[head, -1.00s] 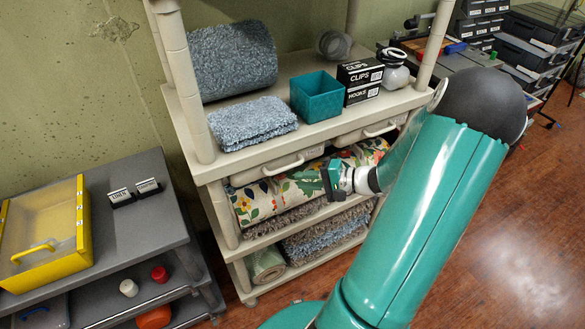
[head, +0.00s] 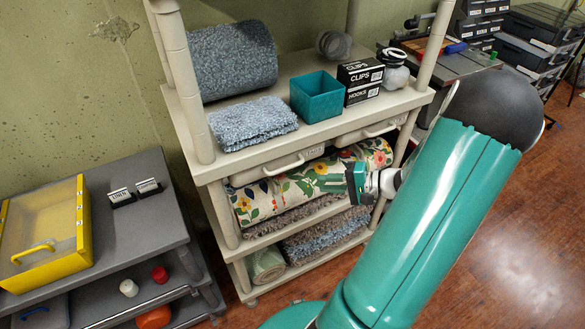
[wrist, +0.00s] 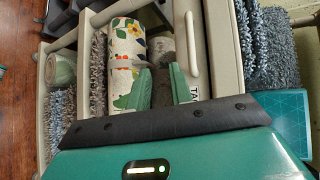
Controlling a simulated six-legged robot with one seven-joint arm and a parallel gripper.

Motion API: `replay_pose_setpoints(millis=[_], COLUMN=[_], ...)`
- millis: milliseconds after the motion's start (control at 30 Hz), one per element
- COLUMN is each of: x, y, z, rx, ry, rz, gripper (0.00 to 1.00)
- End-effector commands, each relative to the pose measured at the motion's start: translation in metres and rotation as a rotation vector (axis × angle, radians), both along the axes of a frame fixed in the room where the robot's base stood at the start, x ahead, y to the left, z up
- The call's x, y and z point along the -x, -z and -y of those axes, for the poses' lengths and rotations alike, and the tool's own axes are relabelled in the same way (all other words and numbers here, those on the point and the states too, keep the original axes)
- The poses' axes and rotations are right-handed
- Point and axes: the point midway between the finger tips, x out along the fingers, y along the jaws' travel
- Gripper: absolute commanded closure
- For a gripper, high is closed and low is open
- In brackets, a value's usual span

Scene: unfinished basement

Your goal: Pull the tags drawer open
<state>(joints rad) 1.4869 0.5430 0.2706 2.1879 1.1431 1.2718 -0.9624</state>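The tags drawer (head: 262,172) is the left of two pale drawers under the top shelf. It looks shut, with a bar handle (head: 284,166) on its front. In the wrist view the handle (wrist: 191,42) is upright in the picture, above a partly hidden label (wrist: 193,88) whose visible letters read "TA". My gripper (wrist: 161,76) has its two green fingers apart with nothing between them. In the head view my gripper (head: 354,183) is right of and below the handle, in front of the flowered roll; its fingertips are hard to make out there.
A second drawer with its own handle (head: 381,128) sits to the right. The flowered roll (head: 290,197) lies on the shelf below. A blue rug (head: 252,123), teal bin (head: 316,97) and boxes (head: 360,82) stand on top. A grey cart (head: 125,225) is at the left.

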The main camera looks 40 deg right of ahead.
Motion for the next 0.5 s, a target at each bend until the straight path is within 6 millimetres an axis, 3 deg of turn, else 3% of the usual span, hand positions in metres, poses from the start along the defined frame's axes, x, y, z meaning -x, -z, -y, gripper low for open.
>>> replay_pose_setpoints(millis=[500], x=[0.023], y=[-0.004], z=[0.015], rx=[0.000], ry=[0.000], rz=[-0.001], gripper=[0.78])
